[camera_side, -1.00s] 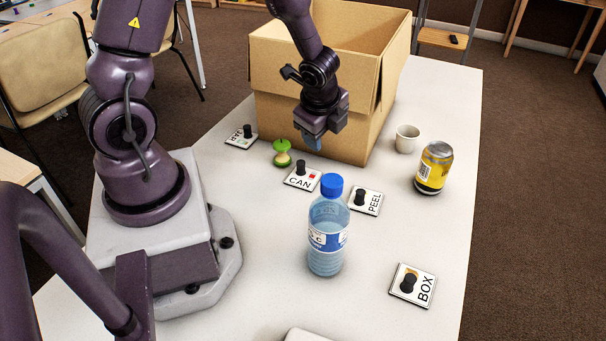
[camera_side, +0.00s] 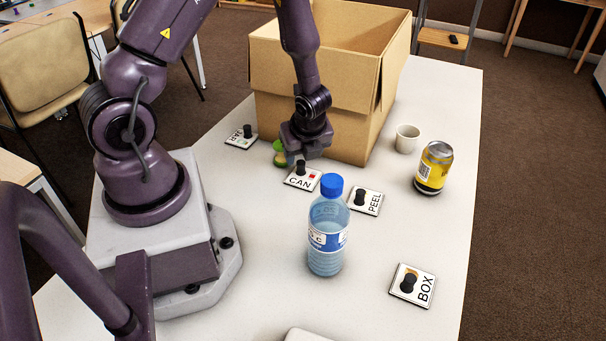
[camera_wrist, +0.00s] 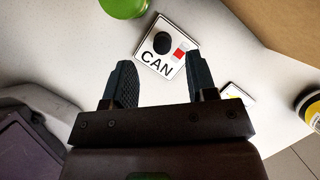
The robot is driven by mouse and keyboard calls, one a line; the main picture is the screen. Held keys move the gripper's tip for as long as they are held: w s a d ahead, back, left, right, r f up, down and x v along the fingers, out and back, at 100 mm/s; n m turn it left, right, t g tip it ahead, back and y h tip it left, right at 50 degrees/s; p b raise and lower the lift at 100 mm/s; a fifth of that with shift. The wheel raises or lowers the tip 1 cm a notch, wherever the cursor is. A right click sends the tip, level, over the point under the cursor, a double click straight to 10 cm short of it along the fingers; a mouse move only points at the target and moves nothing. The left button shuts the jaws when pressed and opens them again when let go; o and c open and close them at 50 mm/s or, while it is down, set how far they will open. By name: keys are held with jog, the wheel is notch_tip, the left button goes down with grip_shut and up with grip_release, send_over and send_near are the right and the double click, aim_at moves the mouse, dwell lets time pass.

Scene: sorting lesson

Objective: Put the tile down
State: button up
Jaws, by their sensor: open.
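The white CAN tile (camera_side: 303,179) lies flat on the table in front of the cardboard box, with its black knob upright. In the wrist view the CAN tile (camera_wrist: 150,58) lies beyond and partly between my fingertips, knob and red mark showing. My gripper (camera_side: 298,160) is open and empty, just above and behind that tile in the side view; in the wrist view my gripper (camera_wrist: 159,62) shows its two dark fingers apart. The PEEL tile (camera_side: 373,209), the BOX tile (camera_side: 425,277) and another tile (camera_side: 238,142), its word hard to read, also lie flat.
The big open cardboard box (camera_side: 375,140) is right behind. A water bottle (camera_side: 327,250) stands in front, a white cup (camera_side: 407,138) and yellow can (camera_side: 434,168) to the right.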

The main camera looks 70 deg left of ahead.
aim_at(301, 163)
jog(key=x, duration=0.5)
jog(key=shift+w+d+f, duration=0.1)
jog(key=shift+d+f, duration=0.05)
grip_shut()
